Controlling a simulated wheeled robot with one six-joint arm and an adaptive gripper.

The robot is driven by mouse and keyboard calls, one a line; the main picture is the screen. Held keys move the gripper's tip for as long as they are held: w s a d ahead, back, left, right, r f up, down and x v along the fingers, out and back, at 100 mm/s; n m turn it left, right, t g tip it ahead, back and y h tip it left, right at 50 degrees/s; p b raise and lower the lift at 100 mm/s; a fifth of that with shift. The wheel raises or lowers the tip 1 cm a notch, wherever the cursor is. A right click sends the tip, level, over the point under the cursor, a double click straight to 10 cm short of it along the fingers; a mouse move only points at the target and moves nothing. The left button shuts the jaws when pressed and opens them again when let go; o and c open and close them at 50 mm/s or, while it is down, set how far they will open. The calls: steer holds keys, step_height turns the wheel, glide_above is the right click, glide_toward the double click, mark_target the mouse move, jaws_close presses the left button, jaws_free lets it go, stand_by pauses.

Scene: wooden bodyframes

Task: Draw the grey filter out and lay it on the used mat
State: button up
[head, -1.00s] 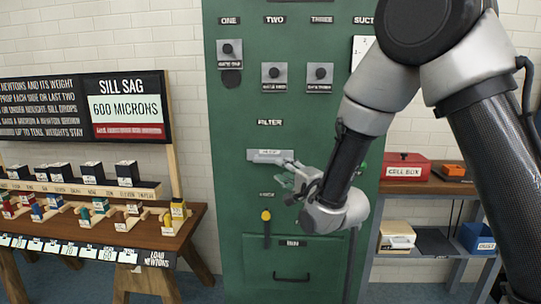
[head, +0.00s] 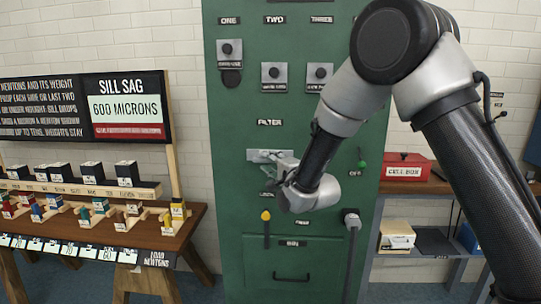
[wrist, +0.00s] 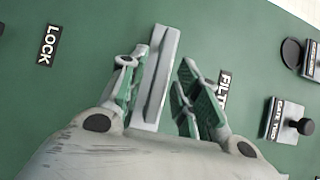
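The grey filter (head: 257,155) is a flat bar set in the green cabinet just under the FILTER label. Its left part shows in the head view; my gripper hides the rest. In the wrist view the filter (wrist: 161,75) stands between the two fingers. My gripper (head: 282,162) is open, with one finger on each side of the bar and visible gaps, more on the right. A dark flat mat (head: 434,241) lies on the lower shelf at the right; I cannot read any label marking it as the used mat.
A yellow-tipped lever (head: 266,218) and a plug with a hose (head: 352,220) are below my gripper. A red cell box (head: 406,168) stands on the right bench, with a pale stack (head: 397,233) and a blue bin (head: 467,237) below. A weights table (head: 160,228) stands left.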

steer(key=shift+c, duration=0.5)
jaws_close()
steer(key=shift+s, duration=0.65)
steer(key=s, duration=1.1)
steer(key=shift+s, duration=0.35)
stand_by(0.7)
